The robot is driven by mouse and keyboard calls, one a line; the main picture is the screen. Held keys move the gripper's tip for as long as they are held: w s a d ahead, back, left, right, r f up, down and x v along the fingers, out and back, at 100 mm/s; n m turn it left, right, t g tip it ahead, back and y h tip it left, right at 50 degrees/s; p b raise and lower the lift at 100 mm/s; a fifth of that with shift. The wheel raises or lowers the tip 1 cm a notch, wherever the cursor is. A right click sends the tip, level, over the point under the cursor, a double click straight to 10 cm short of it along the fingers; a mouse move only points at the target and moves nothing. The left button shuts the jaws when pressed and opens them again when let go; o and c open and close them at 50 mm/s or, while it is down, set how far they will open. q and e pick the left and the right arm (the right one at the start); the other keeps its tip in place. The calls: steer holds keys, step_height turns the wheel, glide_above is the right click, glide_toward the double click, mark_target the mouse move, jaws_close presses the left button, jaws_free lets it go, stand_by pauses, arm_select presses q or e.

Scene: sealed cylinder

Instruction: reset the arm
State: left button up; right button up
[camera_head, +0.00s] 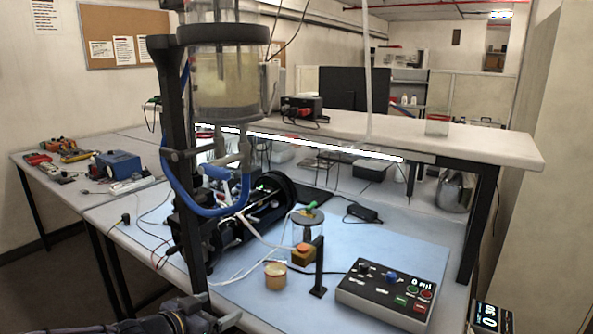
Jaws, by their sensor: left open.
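My left arm comes in low at the bottom edge, and my left gripper (222,316) shows there only in part, cut off by the frame. It is open, and I see nothing held in it. It is near the front edge of the bench, beside the foot of a dark upright post (180,130). My right gripper is not in view. A clear sealed cylinder (226,85) with yellowish liquid is held high on the post.
A control box (385,293) with buttons sits at the mat's right. A black machine (245,220) with a blue hose (185,195) is behind. The blue mat (420,250) has bare room at right.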

arm_select(q)
steer(key=s+a+r+n+g+y, duration=0.1)
steer(key=s+a+n+y, duration=0.25)
steer(key=s, duration=0.35)
steer(key=s+a+r+n+g+y, duration=0.1)
steer(key=s+a+r+n+y, duration=0.15)
steer(key=s+a, duration=0.3)
steer(key=s+d+f+g+h, duration=0.1)
steer(key=s+d+g, duration=0.1)
steer(key=s, duration=0.6)
steer(key=s+d+f+n+g+h, duration=0.1)
steer(key=s+d, duration=0.3)
steer(key=s, duration=0.5)
steer(key=shift+s+f+g+h, duration=0.15)
steer(key=shift+f+g+h, duration=0.35)
steer(key=shift+f+h, duration=0.1)
